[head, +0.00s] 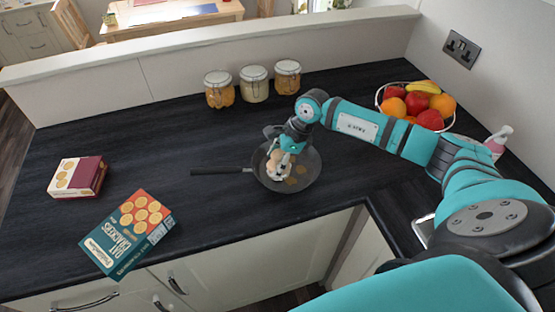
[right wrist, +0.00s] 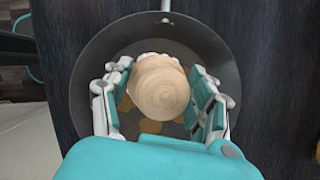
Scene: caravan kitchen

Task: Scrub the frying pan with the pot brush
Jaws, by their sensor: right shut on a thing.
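The dark frying pan (head: 301,184) sits on the black worktop with its handle pointing left. Brownish stains show on its floor. My right gripper (head: 283,158) is inside the pan's outline, shut on the pot brush (head: 272,163). In the right wrist view the brush (right wrist: 161,88) shows its round wooden top between the two fingers, with a little white bristle at its far edge. The frying pan (right wrist: 90,60) surrounds it there, with stains near the fingers. Whether the bristles touch the pan floor is hidden. My left gripper is not in view.
Three jars (head: 254,84) stand at the back by the ledge. A wire fruit bowl (head: 380,98) and a pink soap bottle (head: 497,141) are at the right. A cracker box (head: 127,234) and a smaller red box (head: 77,177) lie at the left.

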